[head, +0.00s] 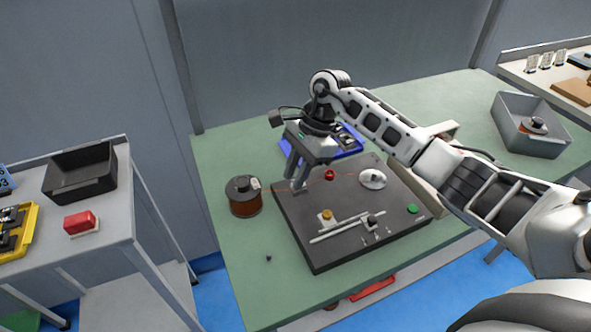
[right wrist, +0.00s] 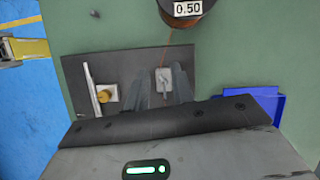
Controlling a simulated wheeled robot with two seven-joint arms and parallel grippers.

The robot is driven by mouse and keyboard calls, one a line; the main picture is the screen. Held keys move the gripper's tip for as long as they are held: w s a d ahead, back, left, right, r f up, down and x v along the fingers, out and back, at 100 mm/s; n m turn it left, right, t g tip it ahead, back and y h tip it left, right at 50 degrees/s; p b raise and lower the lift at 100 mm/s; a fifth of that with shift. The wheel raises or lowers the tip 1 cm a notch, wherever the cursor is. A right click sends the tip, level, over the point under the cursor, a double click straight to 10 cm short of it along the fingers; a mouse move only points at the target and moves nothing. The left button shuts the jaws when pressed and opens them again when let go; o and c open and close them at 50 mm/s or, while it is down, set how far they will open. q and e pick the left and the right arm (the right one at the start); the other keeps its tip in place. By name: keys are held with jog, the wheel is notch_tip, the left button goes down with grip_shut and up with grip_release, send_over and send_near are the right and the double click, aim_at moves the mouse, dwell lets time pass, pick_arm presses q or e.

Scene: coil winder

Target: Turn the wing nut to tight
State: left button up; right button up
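The dark winder board (head: 330,250) lies on the green table. A small light-grey plate with a pale raised part, which looks like the wing nut (right wrist: 163,80), sits on the board; the copper wire from the spool runs to it. My right gripper (head: 297,183) points down over the board's back left corner. In the right wrist view my right gripper (right wrist: 164,88) is open, with its two dark fingers on either side of that part. I cannot tell whether they touch it. In the head view the fingers largely hide the part. My left gripper is not in view.
The copper spool (head: 245,197) stands close left of the gripper. A blue tray (head: 288,150) lies behind it. The board carries a red button (head: 329,175), a white disc (head: 373,179), a yellow knob (head: 326,215) and a green button (head: 412,208). A grey bin (head: 545,143) stands at right.

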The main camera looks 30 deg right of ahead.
jog(key=shift+f, duration=0.2)
grip_shut()
jog(key=shift+f+m+b, duration=0.2)
jog(key=shift+m+b, duration=0.2)
jog(key=shift+b, duration=0.25)
jog(key=shift+m+t, duration=0.3)
jog(key=shift+r, duration=0.2)
grip_release()
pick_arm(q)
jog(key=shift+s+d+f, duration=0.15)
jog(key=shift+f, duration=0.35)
